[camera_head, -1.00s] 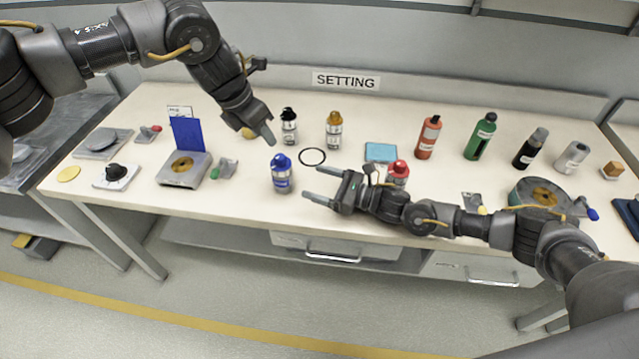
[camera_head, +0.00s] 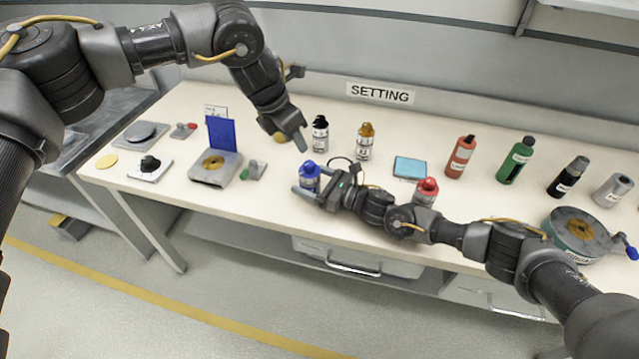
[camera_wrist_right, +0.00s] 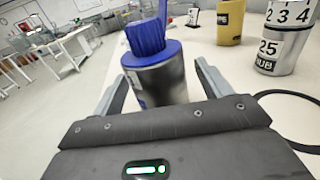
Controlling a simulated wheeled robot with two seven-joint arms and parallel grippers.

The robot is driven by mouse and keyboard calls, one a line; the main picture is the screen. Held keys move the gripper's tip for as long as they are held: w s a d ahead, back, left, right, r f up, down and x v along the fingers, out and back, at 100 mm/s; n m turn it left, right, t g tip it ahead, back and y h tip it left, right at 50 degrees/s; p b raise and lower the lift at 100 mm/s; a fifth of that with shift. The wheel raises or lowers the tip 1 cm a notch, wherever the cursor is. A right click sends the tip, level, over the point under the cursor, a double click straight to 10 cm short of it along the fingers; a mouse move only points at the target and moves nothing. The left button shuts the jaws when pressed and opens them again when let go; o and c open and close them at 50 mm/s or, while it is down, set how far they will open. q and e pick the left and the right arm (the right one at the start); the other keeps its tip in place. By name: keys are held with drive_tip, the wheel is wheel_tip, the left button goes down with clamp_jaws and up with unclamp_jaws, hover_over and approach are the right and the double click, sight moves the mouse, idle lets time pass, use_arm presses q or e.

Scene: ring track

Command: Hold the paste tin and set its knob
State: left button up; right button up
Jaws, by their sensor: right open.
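A small silver-grey tin with a ribbed blue knob (camera_head: 309,170) stands upright on the bench. It also shows in the right wrist view, where the blue-knobbed tin (camera_wrist_right: 158,75) is between the fingers. I cannot read its label, so I cannot tell if it is the paste tin. My right gripper (camera_head: 308,184) is open around it, with a gap visible beside the fingers in the wrist view. My left gripper (camera_head: 301,143) hangs above the bench behind this tin, pointing down, apart from it. Its finger gap is not clear.
A black-topped tin (camera_head: 320,134) and an orange-topped tin (camera_head: 365,142) stand behind. A red-topped tin (camera_head: 426,190) is close to my right arm. A black ring (camera_wrist_right: 290,115) lies beside the right gripper.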

drive_tip(key=shift+a, duration=0.1)
drive_tip(key=shift+c, duration=0.5)
drive_tip(key=c, duration=0.9)
use_arm(q)
drive_tip(key=shift+o, duration=0.7)
use_arm(e)
drive_tip(key=shift+c, duration=0.7)
use_arm(q)
drive_tip(key=shift+o, duration=0.5)
drive_tip(key=shift+f, duration=0.15)
drive_tip(key=t+h, duration=1)
approach(305, 169)
drive_tip(key=shift+n, duration=0.4)
drive_tip(key=x, duration=1.1)
drive_tip(key=shift+w+d, duration=0.25)
